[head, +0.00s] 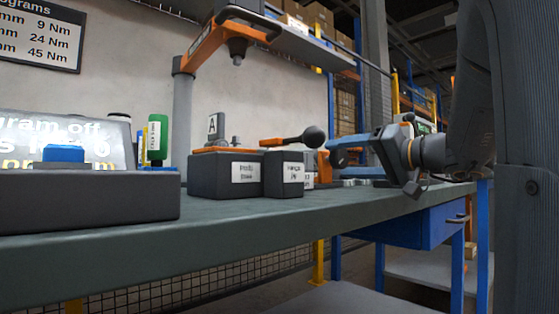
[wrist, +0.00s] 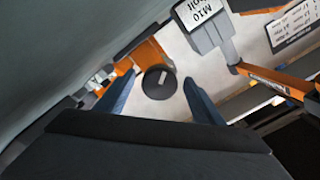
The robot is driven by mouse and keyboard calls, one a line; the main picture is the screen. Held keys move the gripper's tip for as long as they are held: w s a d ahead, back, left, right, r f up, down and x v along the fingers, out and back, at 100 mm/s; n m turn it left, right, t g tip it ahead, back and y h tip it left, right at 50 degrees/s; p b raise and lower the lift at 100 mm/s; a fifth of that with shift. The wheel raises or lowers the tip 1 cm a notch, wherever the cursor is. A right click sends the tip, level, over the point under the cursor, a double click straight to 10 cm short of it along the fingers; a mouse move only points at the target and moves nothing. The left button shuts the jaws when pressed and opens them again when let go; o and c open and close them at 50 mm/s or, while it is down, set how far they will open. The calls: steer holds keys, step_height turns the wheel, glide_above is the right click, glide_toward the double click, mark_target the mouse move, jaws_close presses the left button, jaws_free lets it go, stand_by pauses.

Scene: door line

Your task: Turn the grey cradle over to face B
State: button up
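The grey cradle (head: 224,139) appears to be the small grey fixture on an orange plate (head: 225,150) at bench centre. An upright plate marked A (head: 213,126) stands on it. To its right, an orange lever (head: 284,141) ends in a dark ball knob (head: 314,137). My gripper (head: 331,151) is right of the knob, pointing left. In the wrist view its blue fingers (wrist: 160,78) are apart, with the round dark knob (wrist: 156,84) showing between them. I cannot tell whether they touch it. Face B is not visible.
Dark labelled blocks (head: 211,177) stand under the cradle and lever. An orange overhead arm (head: 216,43) on a grey post hangs above. A green bottle (head: 158,137) and a dark box (head: 90,200) are left. The bench front (head: 270,211) is clear.

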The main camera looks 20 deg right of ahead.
steer(key=shift+p+v, duration=1.7)
steer(key=shift+v, duration=2.25)
